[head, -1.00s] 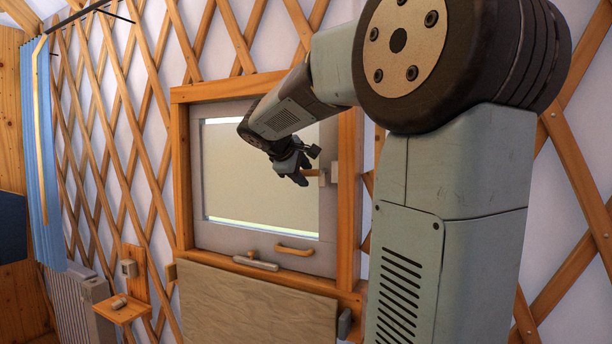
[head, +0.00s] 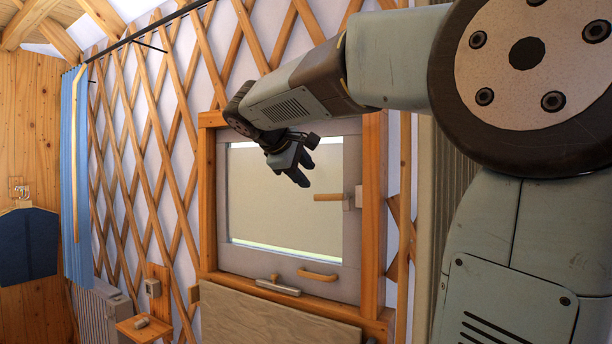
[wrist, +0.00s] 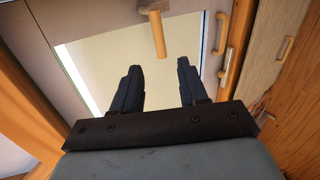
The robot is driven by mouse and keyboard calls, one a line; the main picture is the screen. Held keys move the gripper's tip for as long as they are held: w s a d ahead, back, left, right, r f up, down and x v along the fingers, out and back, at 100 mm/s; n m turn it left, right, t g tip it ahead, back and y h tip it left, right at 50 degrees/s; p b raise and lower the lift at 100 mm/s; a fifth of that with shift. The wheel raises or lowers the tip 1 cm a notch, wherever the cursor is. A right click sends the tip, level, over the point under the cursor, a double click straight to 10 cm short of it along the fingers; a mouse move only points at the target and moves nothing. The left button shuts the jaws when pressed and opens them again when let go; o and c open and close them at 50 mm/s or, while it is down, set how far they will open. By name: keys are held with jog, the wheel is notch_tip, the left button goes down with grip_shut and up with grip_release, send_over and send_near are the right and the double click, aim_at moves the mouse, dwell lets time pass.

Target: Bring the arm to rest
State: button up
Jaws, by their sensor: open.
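My gripper (head: 303,172) hangs in front of the upper part of the window in the head view, with my arm stretched across from the right. In the wrist view my gripper (wrist: 158,75) has its two dark fingers apart with nothing between them. The window (head: 285,200) is a grey frame with a pale pane. Its wooden handle (head: 328,198) sits at the right side, a little right of and below my fingers. The handle also shows in the wrist view (wrist: 157,30), beyond the fingertips and apart from them.
A wooden pull (head: 318,275) and a metal latch (head: 279,287) are on the lower window frame. A plywood panel (head: 265,325) is below. A small wooden shelf (head: 143,328), blue curtain (head: 76,180) and hanging blue garment (head: 28,245) are at left. Lattice covers the wall.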

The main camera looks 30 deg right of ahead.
dwell(0.3)
jog(key=s+a+f+m+y, duration=0.2)
jog(key=s+a+f+y, duration=0.1)
jog(key=s+f, duration=0.4)
jog(key=s+a+f+m+y, duration=0.2)
jog(key=s+a+f+y, duration=0.1)
jog(key=s+f, duration=0.4)
jog(key=s+a+f+m+y, duration=0.3)
jog(key=s+f, duration=0.5)
jog(key=f, duration=0.3)
jog(key=shift+f+y, duration=0.3)
